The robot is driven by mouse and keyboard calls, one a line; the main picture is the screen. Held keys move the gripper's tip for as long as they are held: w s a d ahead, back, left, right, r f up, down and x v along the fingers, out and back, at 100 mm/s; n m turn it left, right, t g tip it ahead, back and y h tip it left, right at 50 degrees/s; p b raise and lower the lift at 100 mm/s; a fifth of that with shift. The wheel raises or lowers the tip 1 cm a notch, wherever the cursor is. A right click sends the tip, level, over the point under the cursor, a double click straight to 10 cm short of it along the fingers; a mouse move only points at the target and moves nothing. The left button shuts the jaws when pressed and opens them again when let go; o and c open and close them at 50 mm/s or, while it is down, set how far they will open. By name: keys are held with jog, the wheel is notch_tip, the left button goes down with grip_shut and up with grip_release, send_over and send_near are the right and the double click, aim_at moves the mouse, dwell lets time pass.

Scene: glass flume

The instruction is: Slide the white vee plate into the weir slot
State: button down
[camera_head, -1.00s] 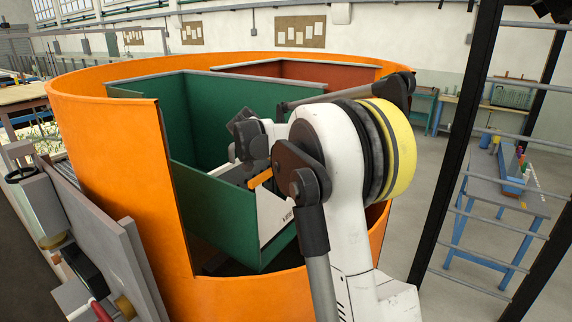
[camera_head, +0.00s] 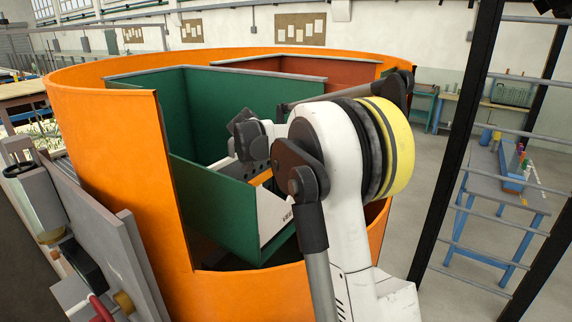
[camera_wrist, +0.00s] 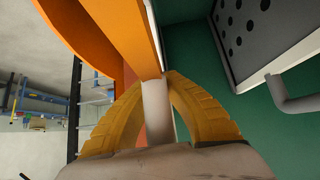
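In the wrist view, a pale upright strip (camera_wrist: 158,112), which looks like the plate seen edge-on, runs between the yellow fingers of my gripper (camera_wrist: 166,78). The fingers lean inward and close on it near their tips. In the head view my gripper is hidden behind the green wall and my arm. I cannot make out the weir slot in either view.
A large orange round wall (camera_head: 120,150) surrounds green panels (camera_head: 212,205) and a red-brown panel (camera_head: 310,76). A grey perforated panel (camera_wrist: 262,35) with a bent grey bar (camera_wrist: 291,100) is close right of my fingers. A blue bench (camera_head: 500,186) stands at the right.

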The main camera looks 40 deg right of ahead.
jog(key=shift+f+b, duration=0.6)
jog(key=shift+f, duration=0.2)
jog(key=c, duration=1.5)
grip_release()
jog(key=shift+s, duration=0.1)
jog(key=shift+c, duration=0.2)
jog(key=v, duration=1.2)
jog(key=shift+a, duration=0.1)
